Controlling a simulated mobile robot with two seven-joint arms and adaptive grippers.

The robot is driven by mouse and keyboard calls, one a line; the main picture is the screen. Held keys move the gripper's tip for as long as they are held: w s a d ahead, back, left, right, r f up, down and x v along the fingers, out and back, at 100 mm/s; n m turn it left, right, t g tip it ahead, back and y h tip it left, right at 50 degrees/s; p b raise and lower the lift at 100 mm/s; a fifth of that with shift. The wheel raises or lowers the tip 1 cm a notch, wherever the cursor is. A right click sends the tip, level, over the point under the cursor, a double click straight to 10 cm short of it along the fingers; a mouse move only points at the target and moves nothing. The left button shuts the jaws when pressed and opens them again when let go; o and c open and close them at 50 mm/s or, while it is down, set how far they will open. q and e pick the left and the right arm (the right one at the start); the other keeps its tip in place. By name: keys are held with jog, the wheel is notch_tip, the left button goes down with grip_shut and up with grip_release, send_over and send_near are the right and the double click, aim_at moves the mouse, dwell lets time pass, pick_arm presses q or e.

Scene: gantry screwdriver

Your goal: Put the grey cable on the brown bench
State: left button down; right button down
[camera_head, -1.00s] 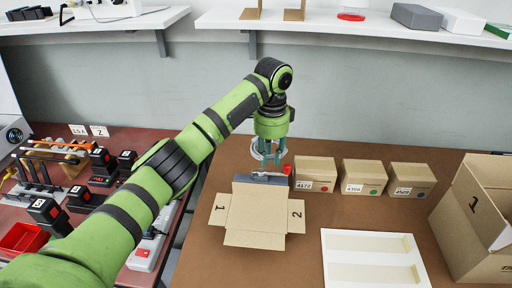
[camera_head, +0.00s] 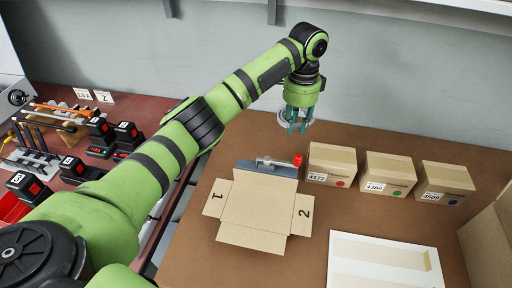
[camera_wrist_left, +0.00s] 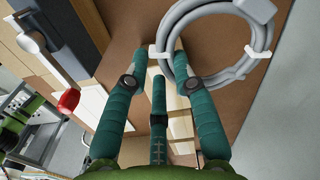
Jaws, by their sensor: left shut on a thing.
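My left gripper (camera_head: 294,127) is shut on the grey cable (camera_head: 281,122), a coiled loop, at the back of the brown bench (camera_head: 205,235). In the left wrist view the cable (camera_wrist_left: 264,42) hangs between and to the right of my left gripper's teal fingertips (camera_wrist_left: 160,62), with pale ties and a grey plug block at its top. The coil seems to be above the bench near the wall; I cannot tell whether it touches the bench top. My right gripper is not in view.
An unfolded carton (camera_head: 260,205) lies before a grey clamp with a red tip (camera_head: 297,160). Small boxes (camera_head: 331,164) stand in a row to the right. A white board (camera_head: 385,245) lies at the front. A red-brown table with tools (camera_head: 130,115) is at left.

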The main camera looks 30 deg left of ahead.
pick_arm(q)
notch_tip(320, 180, down, 3)
jog(key=shift+w+r+b, duration=0.15)
jog(key=shift+b, duration=0.55)
jog(key=shift+w+f, duration=0.1)
jog(key=shift+f, duration=0.15)
send_over(254, 155)
notch_tip(254, 155, down, 7)
jog(key=shift+w+d+r+p, duration=0.1)
jog(key=shift+d+r+p, duration=0.1)
jog(key=shift+p, duration=0.2)
jog(key=shift+a+f, duration=0.15)
jog(key=shift+f, duration=1.95)
jog(key=shift+f, duration=0.15)
jog(key=c, duration=1)
grip_release()
